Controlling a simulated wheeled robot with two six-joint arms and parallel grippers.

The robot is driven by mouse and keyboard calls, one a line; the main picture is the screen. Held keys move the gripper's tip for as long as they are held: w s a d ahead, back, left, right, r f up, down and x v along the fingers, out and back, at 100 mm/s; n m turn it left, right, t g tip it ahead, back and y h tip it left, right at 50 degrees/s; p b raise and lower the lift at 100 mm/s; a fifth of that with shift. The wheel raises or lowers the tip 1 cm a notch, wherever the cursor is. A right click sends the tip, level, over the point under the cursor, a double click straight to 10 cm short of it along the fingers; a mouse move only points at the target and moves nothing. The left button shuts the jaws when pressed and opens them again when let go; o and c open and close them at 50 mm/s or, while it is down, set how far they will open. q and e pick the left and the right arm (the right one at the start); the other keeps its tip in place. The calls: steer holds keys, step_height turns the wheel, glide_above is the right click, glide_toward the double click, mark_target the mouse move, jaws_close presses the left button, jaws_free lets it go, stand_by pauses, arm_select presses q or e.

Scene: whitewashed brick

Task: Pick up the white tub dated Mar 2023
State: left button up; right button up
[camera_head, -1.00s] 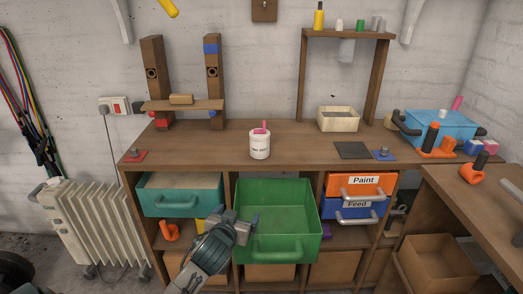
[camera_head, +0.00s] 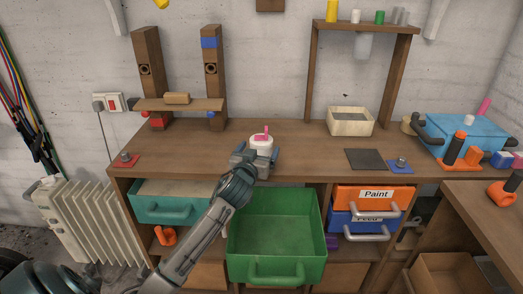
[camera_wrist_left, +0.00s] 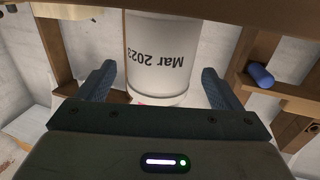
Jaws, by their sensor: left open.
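The white tub (camera_head: 261,143) stands on the wooden workbench, with a pink piece on its top. In the left wrist view the tub (camera_wrist_left: 158,60) appears upside down and its label reads "Mar 2023". My left gripper (camera_head: 256,160) is at the front of the tub and hides its lower part in the head view. In the left wrist view the left gripper (camera_wrist_left: 160,85) is open, with one finger on each side of the tub and gaps visible between them. My right gripper is not in view.
An open green drawer (camera_head: 275,235) juts out below the tub. A cream box (camera_head: 350,122), a dark mat (camera_head: 365,159) and a blue crate (camera_head: 466,132) stand to the right. A wooden stand (camera_head: 180,105) is at left. The bench between is clear.

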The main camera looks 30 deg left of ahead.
arm_select(q)
steer(key=x, duration=0.2)
steer(key=p+x, duration=0.1)
steer(key=x, duration=0.1)
steer(key=shift+w+d+r, duration=0.1)
steer(key=shift+r, duration=0.2)
steer(key=shift+w+f, duration=0.1)
steer(key=shift+w, duration=0.2)
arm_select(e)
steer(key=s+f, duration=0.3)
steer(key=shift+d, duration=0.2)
arm_select(q)
steer(key=shift+s, duration=0.1)
steer(key=shift+c, duration=0.2)
steer(key=c, duration=1.4)
steer(key=shift+o, duration=0.2)
